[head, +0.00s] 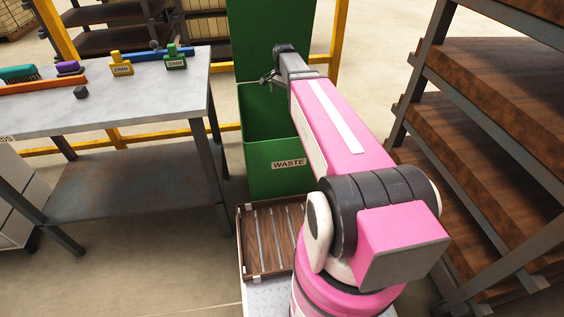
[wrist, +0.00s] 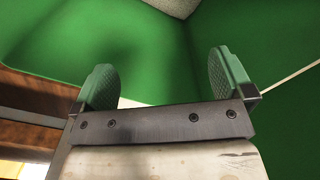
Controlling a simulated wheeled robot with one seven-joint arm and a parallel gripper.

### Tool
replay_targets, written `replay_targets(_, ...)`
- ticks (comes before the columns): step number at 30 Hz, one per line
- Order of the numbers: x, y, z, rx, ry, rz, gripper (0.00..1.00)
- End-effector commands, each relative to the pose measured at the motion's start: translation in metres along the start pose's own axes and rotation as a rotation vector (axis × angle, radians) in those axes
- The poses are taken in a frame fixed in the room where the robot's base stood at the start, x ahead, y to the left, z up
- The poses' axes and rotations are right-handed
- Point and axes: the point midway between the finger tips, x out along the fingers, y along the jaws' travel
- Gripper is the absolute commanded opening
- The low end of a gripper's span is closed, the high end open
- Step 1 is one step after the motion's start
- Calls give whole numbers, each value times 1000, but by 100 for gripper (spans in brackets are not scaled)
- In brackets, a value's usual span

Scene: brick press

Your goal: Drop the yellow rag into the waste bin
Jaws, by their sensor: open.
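The green waste bin (head: 276,168) stands on the floor past the front of my base, with a white WASTE label on its front. My gripper (head: 268,78) is over the bin's opening at the end of my outstretched arm. In the wrist view my gripper (wrist: 168,82) is open, its two green pads wide apart with nothing between them. Green bin walls (wrist: 165,50) fill most of that view. I see no yellow rag in either view; the inside of the bin is mostly hidden.
A grey workbench (head: 150,92) with a brush, yellow and green blocks and other small items stands at the left. A wooden slatted tray (head: 270,240) lies before the bin. A rack with brown shelves (head: 490,120) stands close at the right. Yellow rails (head: 338,40) run behind.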

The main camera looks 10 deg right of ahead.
Motion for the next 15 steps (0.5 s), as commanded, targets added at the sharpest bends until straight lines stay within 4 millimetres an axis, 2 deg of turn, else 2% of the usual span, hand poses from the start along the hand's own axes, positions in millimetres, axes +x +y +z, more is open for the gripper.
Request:
replay_targets(1, -10, 0, 0, 0, 1, -1, 99)
replay_targets(6, -37, 0, 0, 0, 1, -1, 99)
replay_targets(10, -51, 0, 0, 0, 1, -1, 99)
replay_targets(15, -60, 0, 0, 0, 0, 0, 99)
